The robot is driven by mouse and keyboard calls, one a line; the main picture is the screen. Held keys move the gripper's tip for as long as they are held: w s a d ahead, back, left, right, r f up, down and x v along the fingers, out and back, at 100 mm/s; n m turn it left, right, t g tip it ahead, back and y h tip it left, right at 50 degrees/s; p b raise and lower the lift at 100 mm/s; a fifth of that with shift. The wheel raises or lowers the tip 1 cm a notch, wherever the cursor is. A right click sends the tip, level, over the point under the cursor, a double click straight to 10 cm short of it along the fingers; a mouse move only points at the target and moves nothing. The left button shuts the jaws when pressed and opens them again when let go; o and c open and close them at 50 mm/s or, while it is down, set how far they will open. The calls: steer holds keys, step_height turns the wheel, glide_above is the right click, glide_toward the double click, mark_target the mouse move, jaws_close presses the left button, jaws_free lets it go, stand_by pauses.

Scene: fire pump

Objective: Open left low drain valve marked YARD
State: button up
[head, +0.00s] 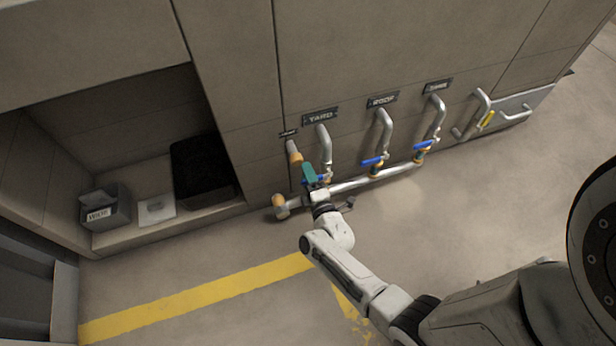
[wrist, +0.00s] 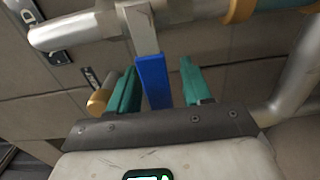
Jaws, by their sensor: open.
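The YARD label (head: 321,116) is on the cabinet panel, above the leftmost of three grey drain pipes. The YARD valve's blue lever (head: 322,178) shows beside my gripper (head: 311,176), low on that pipe and partly hidden. In the wrist view the blue lever (wrist: 154,80) lies between the two teal fingers of my gripper (wrist: 159,68), with a visible gap to the right finger and a narrower one to the left. The fingers are open around the lever and not closed on it. The lever's metal stem (wrist: 141,32) runs up toward the pipe.
The ROOF valve's blue lever (head: 372,161) and another blue lever (head: 423,145) are to the right. A horizontal pipe (head: 350,186) runs low along the panel. An orange-ended stub (head: 294,157) is close left of my gripper. A recess with a black box (head: 203,172) is farther left.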

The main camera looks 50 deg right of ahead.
steer(key=shift+w+d, duration=0.1)
steer(key=shift+c, duration=0.5)
jaws_close()
